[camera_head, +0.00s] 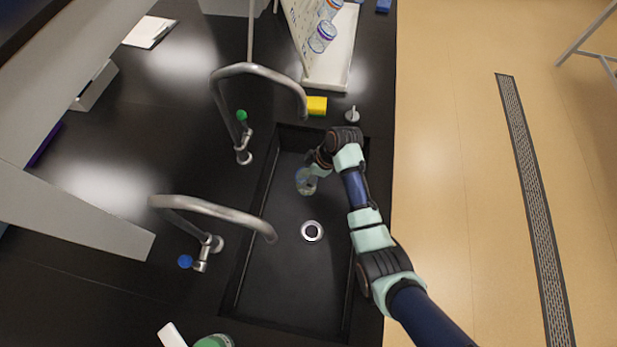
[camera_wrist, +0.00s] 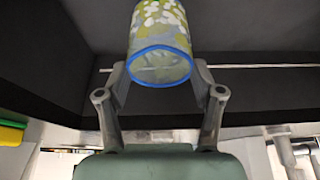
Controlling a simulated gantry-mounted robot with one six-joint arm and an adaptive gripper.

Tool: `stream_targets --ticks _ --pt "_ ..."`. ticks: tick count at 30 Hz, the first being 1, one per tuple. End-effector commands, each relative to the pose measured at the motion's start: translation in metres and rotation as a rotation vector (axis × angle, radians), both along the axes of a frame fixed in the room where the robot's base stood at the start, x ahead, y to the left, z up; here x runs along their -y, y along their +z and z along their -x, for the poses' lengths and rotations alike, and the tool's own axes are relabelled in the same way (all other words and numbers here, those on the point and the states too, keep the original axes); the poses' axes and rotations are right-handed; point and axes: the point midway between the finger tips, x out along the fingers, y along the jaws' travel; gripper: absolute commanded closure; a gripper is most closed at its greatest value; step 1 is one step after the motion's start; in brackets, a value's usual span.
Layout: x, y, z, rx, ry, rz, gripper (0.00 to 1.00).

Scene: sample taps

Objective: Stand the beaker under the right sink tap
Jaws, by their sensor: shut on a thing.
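The beaker (camera_head: 306,182) is a clear vessel inside the dark sink basin, in its upper half in the head view. My gripper (camera_head: 314,164) is shut on it. In the wrist view the beaker (camera_wrist: 160,40), with a blue rim and a mottled green and white look, sits between the fingers of my gripper (camera_wrist: 161,78). Two steel taps arch over the sink: one with a green knob (camera_head: 255,69) above, one with a blue knob (camera_head: 215,209) below. The beaker lies between their spout ends in the picture. I cannot tell whether it touches the basin floor.
The sink basin (camera_head: 290,285) has a round drain (camera_head: 312,231) below the beaker in the picture. A yellow sponge (camera_head: 317,105) and a small grey fitting (camera_head: 352,115) lie beyond the sink's upper edge. A white rack (camera_head: 345,45) stands farther up. The lower basin is clear.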

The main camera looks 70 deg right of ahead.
Motion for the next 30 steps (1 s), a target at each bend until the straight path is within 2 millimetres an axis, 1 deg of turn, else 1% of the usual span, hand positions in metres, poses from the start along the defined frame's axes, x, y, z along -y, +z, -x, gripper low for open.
stream_targets --ticks 1,2,8,12,14,21,25,26,27,29,30 --pt "0.000 -0.010 0.000 0.000 -0.001 -0.001 0.65" --pt "0.000 -0.013 0.000 0.000 -0.001 0.000 0.65" --pt "0.000 -0.021 0.000 0.000 0.001 0.001 0.65" --pt "0.000 -0.045 0.000 -0.001 -0.001 -0.001 0.65" --pt "0.000 -0.053 0.000 0.000 -0.001 0.000 0.65" --pt "0.001 -0.053 0.000 0.001 0.000 0.002 0.65" --pt "0.000 -0.058 0.000 0.000 0.001 0.001 0.65" --pt "0.000 -0.056 0.000 0.001 0.001 0.001 0.29" --pt "0.000 -0.056 0.000 0.000 0.001 0.001 0.22" --pt "0.000 -0.056 0.000 0.000 0.001 0.001 0.12" --pt "0.000 -0.056 0.000 0.000 0.001 0.001 0.08"
